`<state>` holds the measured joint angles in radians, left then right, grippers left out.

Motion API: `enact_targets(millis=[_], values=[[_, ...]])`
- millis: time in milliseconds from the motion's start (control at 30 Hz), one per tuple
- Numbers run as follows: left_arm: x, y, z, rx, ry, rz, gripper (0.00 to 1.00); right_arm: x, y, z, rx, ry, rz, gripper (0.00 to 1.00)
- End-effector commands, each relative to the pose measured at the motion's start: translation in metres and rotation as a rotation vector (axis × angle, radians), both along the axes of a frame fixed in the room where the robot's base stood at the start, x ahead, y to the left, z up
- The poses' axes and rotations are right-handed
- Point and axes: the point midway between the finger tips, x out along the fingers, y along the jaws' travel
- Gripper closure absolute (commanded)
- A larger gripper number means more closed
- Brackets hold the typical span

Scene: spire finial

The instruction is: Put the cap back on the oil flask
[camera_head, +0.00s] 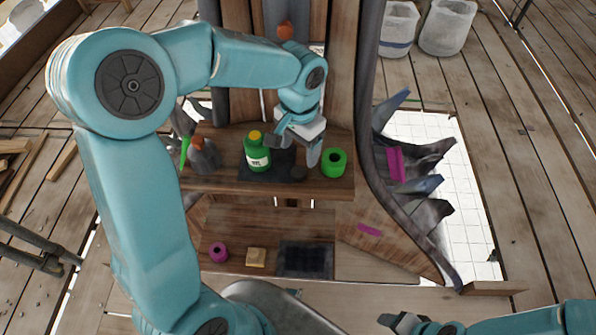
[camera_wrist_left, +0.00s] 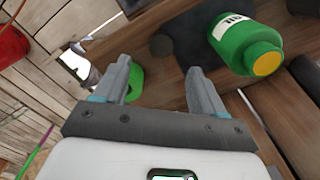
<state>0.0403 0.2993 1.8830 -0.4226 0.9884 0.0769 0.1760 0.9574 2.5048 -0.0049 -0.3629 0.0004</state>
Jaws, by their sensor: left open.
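The oil flask (camera_head: 258,156) is green with a pale label and a yellow top, upright on a dark mat on the upper wooden shelf. It also shows in the left wrist view (camera_wrist_left: 240,40). A small dark round piece (camera_head: 298,173), which looks like the cap, lies on the mat's right part, and it shows in the left wrist view (camera_wrist_left: 162,45). My left gripper (camera_head: 292,152) is open and empty above the mat, right of the flask, with the dark piece just beyond its fingertips (camera_wrist_left: 160,66). My right gripper (camera_head: 398,321) is low at the right, away from the shelf; its jaws are unclear.
A green ring (camera_head: 334,163) stands right beside the left gripper. A grey bottle with an orange-brown top (camera_head: 204,154) stands at the shelf's left. The lower shelf holds a magenta ring (camera_head: 218,252), a tan block (camera_head: 256,257) and a dark tray (camera_head: 304,244).

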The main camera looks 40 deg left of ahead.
Motion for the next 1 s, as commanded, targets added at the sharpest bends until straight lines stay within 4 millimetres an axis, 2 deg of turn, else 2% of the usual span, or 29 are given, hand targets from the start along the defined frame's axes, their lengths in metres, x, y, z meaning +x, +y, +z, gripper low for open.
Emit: enact_targets(millis=[100, 200, 633, 833, 1000], values=[[0.001, 0.000, -0.021, 0.000, 0.002, -0.002, 0.30, 0.000, 0.000, -0.002, 0.000, 0.000, 0.000, 0.40], [0.002, 0.000, -0.030, 0.000, 0.001, 0.000, 0.30, 0.000, 0.000, -0.002, 0.000, 0.000, 0.000, 0.40], [0.002, 0.001, -0.038, 0.000, 0.001, 0.000, 0.30, 0.000, 0.000, -0.002, 0.000, 0.000, 0.000, 0.40], [0.001, 0.004, -0.069, -0.001, 0.004, -0.002, 0.30, 0.000, 0.000, -0.001, 0.000, 0.000, 0.000, 0.40], [0.002, 0.003, -0.084, -0.002, 0.000, -0.001, 0.30, 0.000, 0.000, -0.001, 0.000, 0.000, 0.000, 0.40]])
